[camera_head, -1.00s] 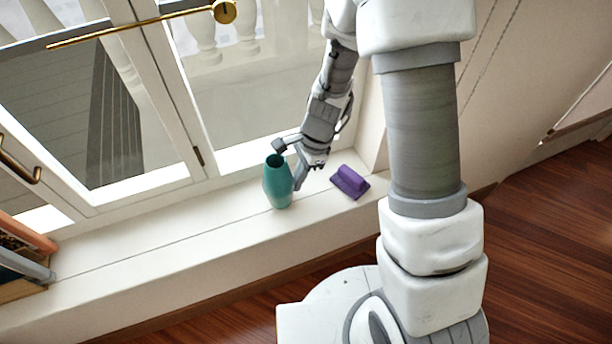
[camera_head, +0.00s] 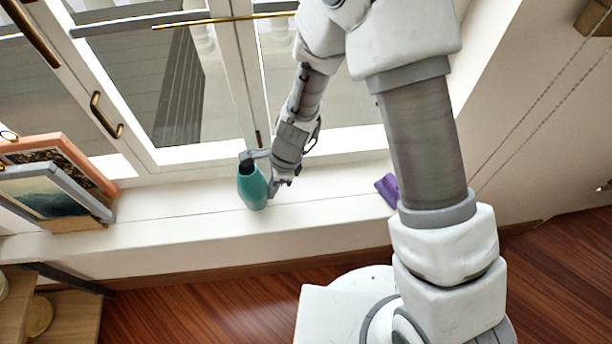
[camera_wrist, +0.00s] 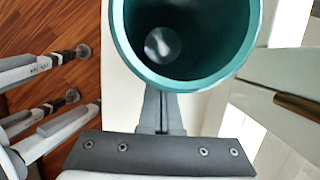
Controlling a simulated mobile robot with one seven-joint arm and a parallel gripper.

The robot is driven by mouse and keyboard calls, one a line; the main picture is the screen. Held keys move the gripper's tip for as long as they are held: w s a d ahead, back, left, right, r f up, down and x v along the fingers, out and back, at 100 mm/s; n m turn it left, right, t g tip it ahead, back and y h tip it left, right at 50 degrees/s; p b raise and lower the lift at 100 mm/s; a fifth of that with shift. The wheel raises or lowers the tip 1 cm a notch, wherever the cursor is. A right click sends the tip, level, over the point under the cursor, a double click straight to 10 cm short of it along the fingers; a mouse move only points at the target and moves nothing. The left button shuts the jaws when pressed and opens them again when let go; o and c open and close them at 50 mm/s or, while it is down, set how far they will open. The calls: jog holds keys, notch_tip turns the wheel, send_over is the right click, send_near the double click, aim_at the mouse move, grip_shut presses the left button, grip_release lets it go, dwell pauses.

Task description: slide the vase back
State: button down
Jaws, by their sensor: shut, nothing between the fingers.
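The teal vase (camera_head: 252,188) stands on the white windowsill (camera_head: 160,222), its open top facing up toward the camera. My gripper (camera_head: 272,187) is beside its right side, low over the sill, very close to it. In the wrist view the vase's round mouth (camera_wrist: 187,84) fills the top middle, with a pale spot inside. The fingers of my gripper (camera_wrist: 161,112) show together as a narrow shape just below the rim, partly hidden by it. They are shut and hold nothing. Whether they touch the vase is not clear.
A purple object (camera_head: 387,190) lies on the sill to the right, partly behind my arm. Framed pictures (camera_head: 75,185) stand at the sill's left end. Window panes with brass handles (camera_head: 105,115) rise behind. The sill between pictures and vase is clear.

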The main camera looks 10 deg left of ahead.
jog(key=s+a+p, duration=0.1)
jog(key=a, duration=0.2)
jog(key=s+a+p, duration=0.1)
jog(key=a, duration=0.2)
jog(key=s+a+p, duration=0.1)
jog(key=a, duration=0.2)
jog(key=shift+r+p, duration=0.15)
jog(key=shift+p, duration=0.25)
jog(key=shift+a, duration=0.3)
